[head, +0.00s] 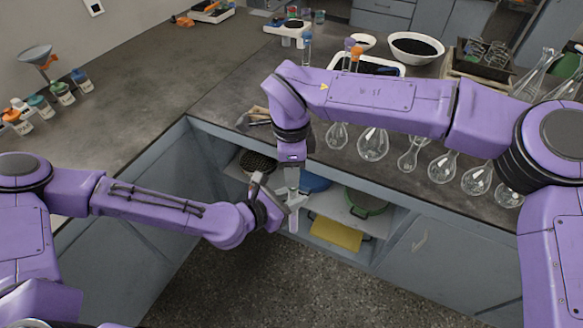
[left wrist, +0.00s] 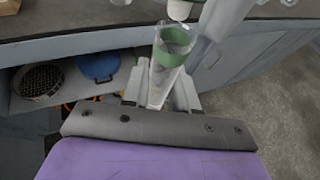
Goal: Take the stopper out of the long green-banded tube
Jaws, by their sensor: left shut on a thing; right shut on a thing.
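The long clear tube with a green band (left wrist: 169,50) is in my left gripper (left wrist: 160,92), which is shut on it. The tube points away from my left wrist, and its open mouth shows at the far end. A white stopper (left wrist: 180,10) is just beyond the mouth at the top of the left wrist view and looks apart from it. My right gripper (left wrist: 213,20) is shut on the stopper; its fingertips are partly cut off by the frame. In the head view my left gripper (head: 275,212) and right gripper (head: 295,200) meet in front of the open cabinet, and the tube is mostly hidden.
Glass flasks (head: 373,145) line the counter (head: 220,100) under my right arm. The floor in front is clear.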

